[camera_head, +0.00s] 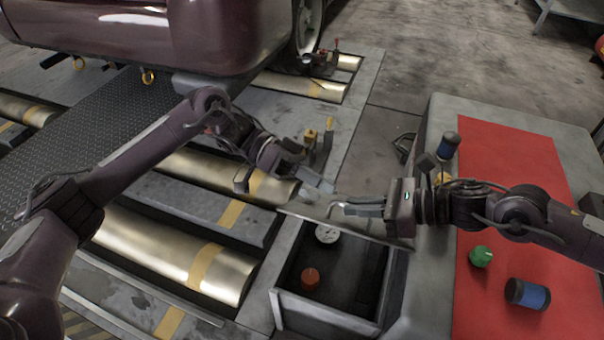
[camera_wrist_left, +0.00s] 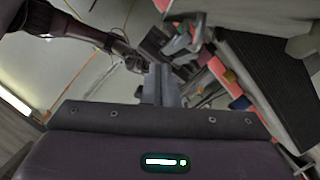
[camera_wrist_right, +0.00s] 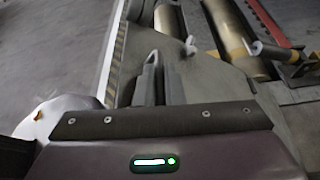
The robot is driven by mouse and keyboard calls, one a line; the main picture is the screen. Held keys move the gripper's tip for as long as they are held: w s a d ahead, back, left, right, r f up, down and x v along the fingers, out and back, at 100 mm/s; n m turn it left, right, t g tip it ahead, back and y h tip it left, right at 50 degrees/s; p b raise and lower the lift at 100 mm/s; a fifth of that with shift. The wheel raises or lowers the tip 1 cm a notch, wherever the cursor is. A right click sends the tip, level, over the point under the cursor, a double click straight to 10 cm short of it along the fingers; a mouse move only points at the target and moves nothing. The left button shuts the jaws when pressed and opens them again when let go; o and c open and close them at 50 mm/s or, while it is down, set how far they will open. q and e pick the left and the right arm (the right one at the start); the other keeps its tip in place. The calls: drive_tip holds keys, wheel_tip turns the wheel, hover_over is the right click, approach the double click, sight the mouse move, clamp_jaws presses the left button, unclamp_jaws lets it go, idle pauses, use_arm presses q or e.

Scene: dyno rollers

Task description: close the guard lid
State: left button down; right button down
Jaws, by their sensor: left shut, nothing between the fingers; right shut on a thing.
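The open guard box (camera_head: 325,323) stands beside the rollers, its dark inside showing. Its lid (camera_head: 375,236) appears as a thin grey plate raised along the box's far edge, seen nearly edge-on. A bent silver handle (camera_head: 334,205) rises at this plate. My right gripper (camera_head: 343,209) is shut at the handle, above the far edge of the box; the exact contact is hard to see. In the right wrist view a grey panel (camera_wrist_right: 205,80) lies beside its fingers. My left gripper (camera_head: 328,186) is shut and empty, just beyond the handle and close to my right fingers.
A red knob (camera_head: 310,278) and a round gauge (camera_head: 327,234) sit inside the box. A bench with a red mat (camera_head: 500,155) stands to the right, bearing a green knob (camera_head: 480,256) and blue-black cylinders (camera_head: 527,293). Brass rollers (camera_head: 170,250) and a car (camera_head: 150,35) are at left.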

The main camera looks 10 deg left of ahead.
sight(330, 225)
use_arm(q)
drive_tip(key=x, duration=0.3)
drive_tip(key=shift+s+d, duration=0.1)
drive_tip(key=shift+d, duration=0.2)
use_arm(e)
drive_tip(key=shift+s+r, duration=0.15)
use_arm(q)
drive_tip(key=shift+s+a+f, duration=0.25)
drive_tip(key=shift+s+f, duration=0.5)
drive_tip(key=shift+f, duration=0.25)
drive_tip(key=shift+s+f, duration=0.45)
drive_tip(key=shift+f, duration=0.05)
drive_tip(key=shift+s+a+f, duration=0.15)
drive_tip(key=shift+s+f, duration=0.6)
use_arm(e)
drive_tip(key=shift+r, duration=0.15)
use_arm(q)
drive_tip(key=shift+f, duration=0.1)
use_arm(e)
drive_tip(key=shift+r, duration=0.1)
drive_tip(key=c, duration=1.8)
unclamp_jaws()
drive_tip(key=shift+o, duration=1.2)
drive_tip(key=shift+d, duration=0.1)
use_arm(q)
drive_tip(key=shift+s, duration=0.1)
use_arm(e)
drive_tip(key=shift+o, duration=0.2)
